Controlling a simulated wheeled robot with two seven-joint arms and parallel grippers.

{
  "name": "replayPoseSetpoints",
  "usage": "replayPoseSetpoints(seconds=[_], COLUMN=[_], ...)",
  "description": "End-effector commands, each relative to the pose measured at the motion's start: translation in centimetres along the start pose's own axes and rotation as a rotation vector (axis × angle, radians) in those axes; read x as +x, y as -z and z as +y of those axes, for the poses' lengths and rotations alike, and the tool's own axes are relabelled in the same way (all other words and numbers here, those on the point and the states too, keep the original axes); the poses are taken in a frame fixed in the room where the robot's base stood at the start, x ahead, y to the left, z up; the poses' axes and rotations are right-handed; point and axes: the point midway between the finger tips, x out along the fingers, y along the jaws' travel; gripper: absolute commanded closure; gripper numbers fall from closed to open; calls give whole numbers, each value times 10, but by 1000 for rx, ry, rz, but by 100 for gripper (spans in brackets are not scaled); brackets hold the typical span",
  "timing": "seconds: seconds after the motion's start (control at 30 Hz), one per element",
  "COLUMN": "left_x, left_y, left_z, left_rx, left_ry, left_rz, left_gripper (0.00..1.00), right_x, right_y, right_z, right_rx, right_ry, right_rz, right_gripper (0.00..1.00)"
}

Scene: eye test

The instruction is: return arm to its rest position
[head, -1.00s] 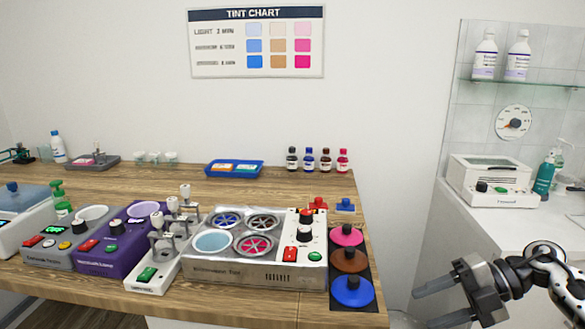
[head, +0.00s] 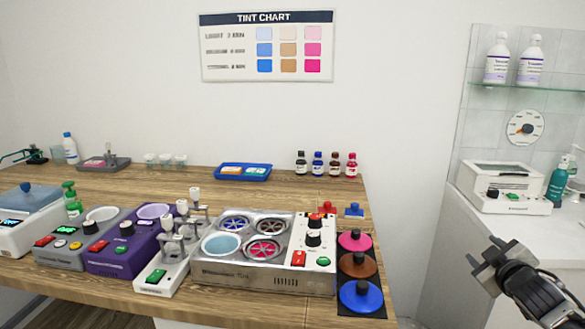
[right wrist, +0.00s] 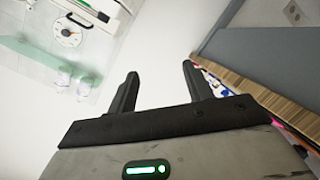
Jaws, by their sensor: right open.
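My right gripper (head: 487,262) is at the lower right of the head view, in front of the white counter and to the right of the wooden table. In the right wrist view its two dark fingers (right wrist: 160,88) stand apart with nothing between them, only pale wall behind. It is open and empty. My left gripper does not show in either view.
The wooden table (head: 100,277) carries a silver tint bath unit (head: 262,277), several small machines, bottles and round coloured lids (head: 361,296). A white counter (head: 520,232) with a white device (head: 502,188) stands at right. Open floor space lies between table and counter.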

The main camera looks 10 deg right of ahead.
Motion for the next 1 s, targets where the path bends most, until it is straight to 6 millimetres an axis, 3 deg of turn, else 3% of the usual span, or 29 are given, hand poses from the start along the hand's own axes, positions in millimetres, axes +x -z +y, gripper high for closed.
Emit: replayPoseSetpoints(seconds=[0.03, 0.17, 0.27, 0.4, 0.5, 0.6, 0.7, 0.8, 1.0], left_x=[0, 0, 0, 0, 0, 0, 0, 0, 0], left_y=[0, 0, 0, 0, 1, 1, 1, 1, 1], left_z=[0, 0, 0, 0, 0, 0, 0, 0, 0], left_rx=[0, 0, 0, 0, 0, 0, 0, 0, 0], left_ry=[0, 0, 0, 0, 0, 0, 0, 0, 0], left_rz=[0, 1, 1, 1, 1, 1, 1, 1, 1], left_gripper=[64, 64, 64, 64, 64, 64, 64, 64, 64], right_x=[-6, -27, -55, -115, -168, -220, -263, -292, -309], right_y=[-4, -13, -20, -26, -23, -15, -4, 5, 12], right_z=[-25, -94, -156, -244, -299, -339, -363, -376, -381], right_rx=[11, 50, 97, 196, 289, 391, 486, 557, 603], right_ry=[39, 146, 245, 396, 495, 575, 629, 659, 673], right_rz=[0, -4, -12, -32, -54, -81, -109, -132, -146], right_gripper=[49, 49, 49, 49, 49, 49, 49, 49, 49])
